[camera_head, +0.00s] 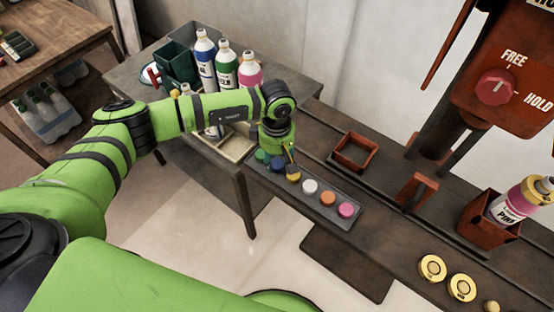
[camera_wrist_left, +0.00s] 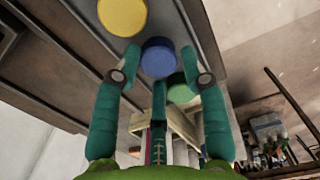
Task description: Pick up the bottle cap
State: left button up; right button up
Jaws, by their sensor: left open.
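Several bottle caps lie in a row on a grey tray (camera_head: 359,201): green (camera_head: 262,156), blue (camera_head: 278,165), yellow (camera_head: 293,174), white (camera_head: 310,186), orange (camera_head: 328,198) and pink (camera_head: 346,210). My left gripper (camera_head: 286,160) is over the left end of the row, near the blue and yellow caps. In the left wrist view, my open left gripper (camera_wrist_left: 160,58) has the blue cap (camera_wrist_left: 158,58) showing between its fingertips. The yellow cap (camera_wrist_left: 122,14) and the partly hidden green cap (camera_wrist_left: 183,90) lie on either side. Contact with the blue cap cannot be told. My right gripper is out of view.
Paint bottles (camera_head: 227,68) and a dark green bin (camera_head: 175,62) stand at the back left. An empty red-brown holder (camera_head: 355,151) sits behind the tray. A bottle stands in another holder (camera_head: 490,222) at right. Gold discs (camera_head: 432,268) lie at front right.

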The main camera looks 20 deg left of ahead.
pick_arm(q)
jog(key=shift+f, duration=0.75)
jog(key=c, duration=0.4)
